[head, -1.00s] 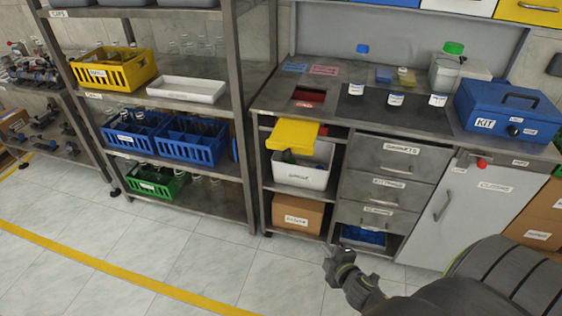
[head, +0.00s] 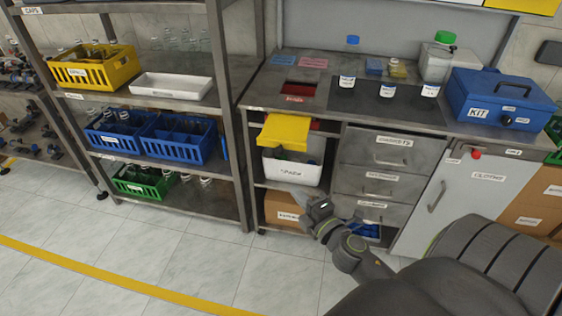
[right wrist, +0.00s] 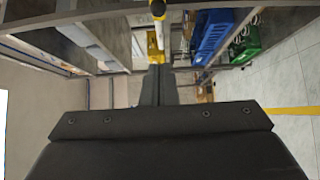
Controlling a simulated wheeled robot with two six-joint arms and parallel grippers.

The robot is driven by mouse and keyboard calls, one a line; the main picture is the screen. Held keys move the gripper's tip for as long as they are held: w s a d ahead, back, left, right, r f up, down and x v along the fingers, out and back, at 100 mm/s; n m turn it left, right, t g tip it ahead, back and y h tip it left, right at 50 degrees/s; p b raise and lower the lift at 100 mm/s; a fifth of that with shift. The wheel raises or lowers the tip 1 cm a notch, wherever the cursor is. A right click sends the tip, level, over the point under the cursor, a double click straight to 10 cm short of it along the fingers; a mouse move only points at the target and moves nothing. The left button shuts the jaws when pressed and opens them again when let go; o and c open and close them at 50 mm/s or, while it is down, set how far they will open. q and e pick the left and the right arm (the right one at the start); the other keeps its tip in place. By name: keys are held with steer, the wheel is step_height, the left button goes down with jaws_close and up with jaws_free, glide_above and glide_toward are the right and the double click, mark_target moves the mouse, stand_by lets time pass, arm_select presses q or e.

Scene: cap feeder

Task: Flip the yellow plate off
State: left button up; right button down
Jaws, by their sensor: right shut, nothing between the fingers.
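The yellow plate (head: 283,130) lies tilted over the top of a white bin (head: 292,171) on the upper shelf under the workbench. The plate covers part of the bin's mouth, and dark green things show beneath it. My right gripper (head: 303,200) is shut and empty, in front of the lower shelf, below and apart from the bin. In the right wrist view the shut fingers (right wrist: 158,72) point ahead, and a small yellow patch shows beyond their tips. My left gripper is in neither view.
A cardboard box (head: 280,208) sits on the lower shelf, partly behind my right gripper. Drawers (head: 383,152) stand right of the bin. The bottle shelf (head: 208,205) stands to the left. The floor in front is clear.

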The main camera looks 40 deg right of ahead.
steer(key=w+d+p, duration=0.1)
steer(key=w+d, duration=0.2)
steer(key=w, duration=0.9)
steer(key=shift+w+d, duration=0.25)
steer(key=shift+d, duration=0.15)
